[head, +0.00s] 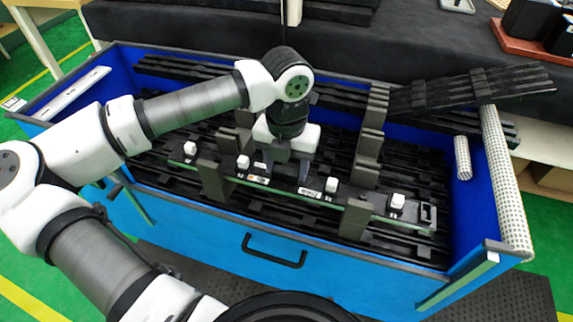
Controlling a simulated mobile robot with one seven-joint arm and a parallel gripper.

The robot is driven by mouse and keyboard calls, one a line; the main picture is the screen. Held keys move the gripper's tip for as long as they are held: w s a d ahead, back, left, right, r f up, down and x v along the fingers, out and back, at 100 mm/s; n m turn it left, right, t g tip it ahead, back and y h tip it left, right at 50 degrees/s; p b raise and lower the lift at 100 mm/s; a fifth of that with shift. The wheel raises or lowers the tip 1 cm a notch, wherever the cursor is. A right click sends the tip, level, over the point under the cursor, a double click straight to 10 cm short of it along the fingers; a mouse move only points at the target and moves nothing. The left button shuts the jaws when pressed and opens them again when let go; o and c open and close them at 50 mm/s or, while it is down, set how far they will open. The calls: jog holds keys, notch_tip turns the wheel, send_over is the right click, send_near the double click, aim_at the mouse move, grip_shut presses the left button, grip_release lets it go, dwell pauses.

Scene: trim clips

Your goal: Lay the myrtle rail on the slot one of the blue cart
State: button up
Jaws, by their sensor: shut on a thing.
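The rail (311,193) is a long dark strip with several white clips, a small pale label and a greenish front edge. The label is too small to read surely. My gripper (291,172) points down and is shut on the rail near its middle. The rail runs lengthwise over the front part of the blue cart (205,222), at the level of the grey notched uprights (355,216). I cannot tell whether it rests in their notches or hangs just above. My gripper hides part of the rail's back edge. Which notch is slot one is not marked visibly.
More grey uprights (369,150) stand behind the rail. Black slatted strips (425,185) cover the cart floor, and a black stack (470,90) lies across the back right corner. A dotted pale roll (505,180) lies along the right wall. My arm spans the cart's left side.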

aim_at(287, 170)
jog(key=shift+f, duration=0.25)
jog(key=o, duration=1.2)
jog(key=shift+r, duration=0.15)
notch_tip(287, 170, up, 12)
